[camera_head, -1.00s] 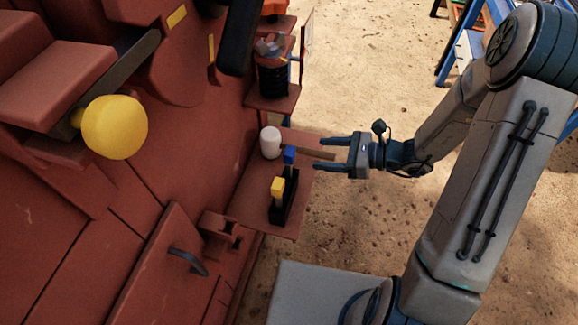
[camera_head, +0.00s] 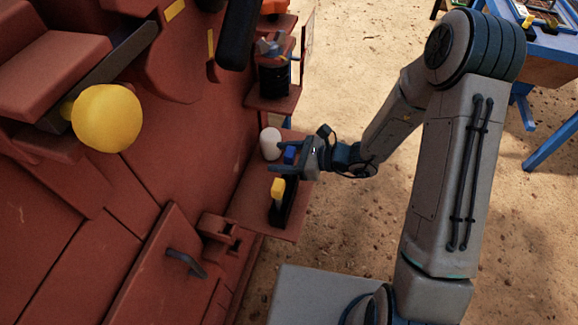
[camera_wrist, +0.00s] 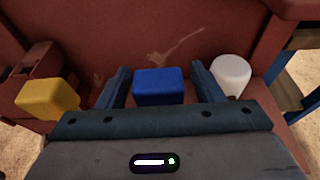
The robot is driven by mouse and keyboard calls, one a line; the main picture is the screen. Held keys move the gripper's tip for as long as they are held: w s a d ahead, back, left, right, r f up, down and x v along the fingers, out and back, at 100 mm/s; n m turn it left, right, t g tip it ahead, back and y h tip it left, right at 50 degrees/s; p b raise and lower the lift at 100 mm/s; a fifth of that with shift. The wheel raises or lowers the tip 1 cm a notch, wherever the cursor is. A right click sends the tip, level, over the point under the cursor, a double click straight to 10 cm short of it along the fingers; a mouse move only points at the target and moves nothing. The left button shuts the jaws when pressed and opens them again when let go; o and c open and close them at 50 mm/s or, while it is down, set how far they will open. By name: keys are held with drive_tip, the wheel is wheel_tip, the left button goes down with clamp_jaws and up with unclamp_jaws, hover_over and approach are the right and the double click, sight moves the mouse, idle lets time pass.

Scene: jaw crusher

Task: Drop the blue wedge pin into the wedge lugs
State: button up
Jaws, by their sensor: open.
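The blue wedge pin (camera_head: 290,153) shows its blue head above the black holder (camera_head: 284,207) on a red shelf. My gripper (camera_head: 276,156) is open, with one finger on each side of the blue head. In the wrist view the blue head (camera_wrist: 159,86) lies between the two fingers, with a gap on each side. A yellow-headed pin (camera_head: 277,188) stands in the same holder, nearer the camera; its head (camera_wrist: 48,98) is left of the fingers in the wrist view. The wedge lugs (camera_head: 220,229) appear to be the red brackets on the machine wall, left of the shelf.
A hinged panel with a dark handle (camera_head: 186,262) and a large yellow knob (camera_head: 107,118) are on the red machine. Sandy ground right of the shelf (camera_head: 262,216) is open.

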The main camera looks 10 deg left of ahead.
clamp_jaws()
drive_tip(key=shift+r, duration=0.1)
drive_tip(key=shift+r+p, duration=2.3)
drive_tip(key=shift+r, duration=4.35)
drive_tip(key=d+p, duration=0.2)
drive_tip(key=d, duration=1)
drive_tip(key=shift+s+r+p, duration=0.35)
drive_tip(key=shift+s+r, duration=0.05)
drive_tip(key=shift+s, duration=0.05)
